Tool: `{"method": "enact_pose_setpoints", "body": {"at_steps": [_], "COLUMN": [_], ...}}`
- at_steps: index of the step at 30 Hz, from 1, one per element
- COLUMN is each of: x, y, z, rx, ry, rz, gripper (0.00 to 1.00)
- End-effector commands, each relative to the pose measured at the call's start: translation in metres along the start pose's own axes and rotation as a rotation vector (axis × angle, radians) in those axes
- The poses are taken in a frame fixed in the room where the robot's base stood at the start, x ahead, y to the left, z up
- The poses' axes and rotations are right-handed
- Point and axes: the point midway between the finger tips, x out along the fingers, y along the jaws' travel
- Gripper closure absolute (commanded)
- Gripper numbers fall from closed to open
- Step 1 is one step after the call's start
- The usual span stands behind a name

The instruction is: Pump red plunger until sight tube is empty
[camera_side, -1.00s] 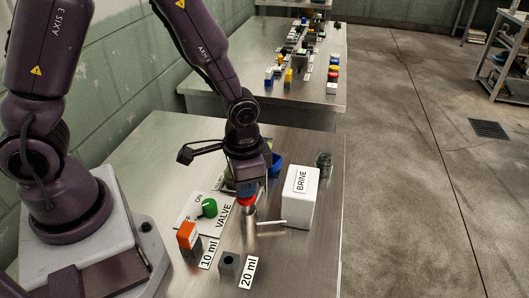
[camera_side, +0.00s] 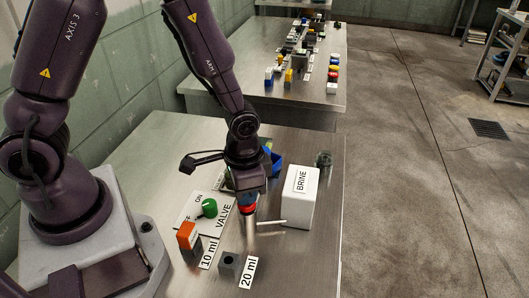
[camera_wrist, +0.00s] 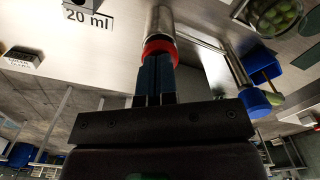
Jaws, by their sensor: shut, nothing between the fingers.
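My gripper (camera_side: 247,198) is shut, with its blue fingertips against the top of the red plunger (camera_side: 249,209). In the wrist view the shut fingers (camera_wrist: 155,78) meet the red plunger ring (camera_wrist: 160,47), with nothing between them. A metal cylinder (camera_side: 250,228) stands under the plunger, and a pale rod (camera_side: 271,222) sticks out beside it to the right. I cannot make out the sight tube or its level; my gripper hides the area behind the plunger.
A green valve knob (camera_side: 209,207) is to the left. An orange-topped block (camera_side: 187,236) and a grey 20 ml block (camera_side: 229,265) stand in front. A white BRINE box (camera_side: 299,199) is close on the right, with a blue container (camera_side: 275,163) and glass jar (camera_side: 323,160) behind.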

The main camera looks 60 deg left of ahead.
Motion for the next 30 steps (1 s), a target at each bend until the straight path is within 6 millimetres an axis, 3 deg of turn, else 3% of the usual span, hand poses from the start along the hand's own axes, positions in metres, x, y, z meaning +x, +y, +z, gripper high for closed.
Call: {"method": "enact_pose_setpoints", "body": {"at_steps": [22,30], "x": [-0.038,-0.042], "y": [0.000,0.000], "z": [-0.001,0.000], "rx": [0.000,0.000], "ry": [0.002,0.000], "rz": [0.000,0.000], "gripper": [1.00,1.00]}}
